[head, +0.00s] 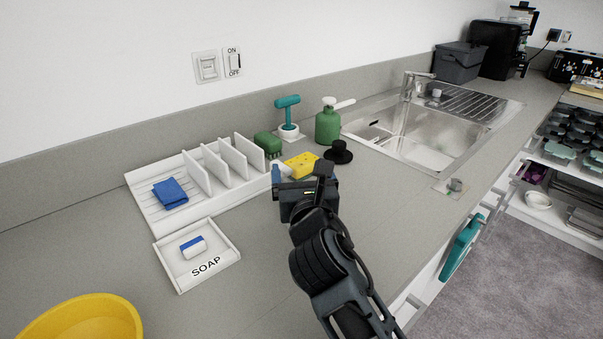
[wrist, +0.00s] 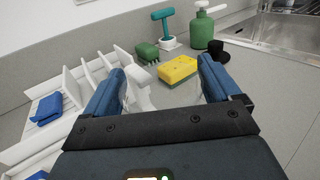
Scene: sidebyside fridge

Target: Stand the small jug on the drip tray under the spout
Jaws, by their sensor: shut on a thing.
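My gripper (head: 302,178) is low over the counter, left of the sink. A bit of white also shows by the gripper in the head view (head: 284,170). I cannot tell whether this is the small jug. A black machine (head: 498,48), perhaps the one with the spout, stands at the far back right. Its drip tray cannot be made out.
A yellow sponge (head: 301,165), green bottle (head: 327,127), black stopper-like thing (head: 339,153) and green brush (head: 268,145) are close beyond my gripper. A white rack (head: 147,208) and soap tray (head: 170,266) lie left. The sink (head: 425,145) lies between me and the machine.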

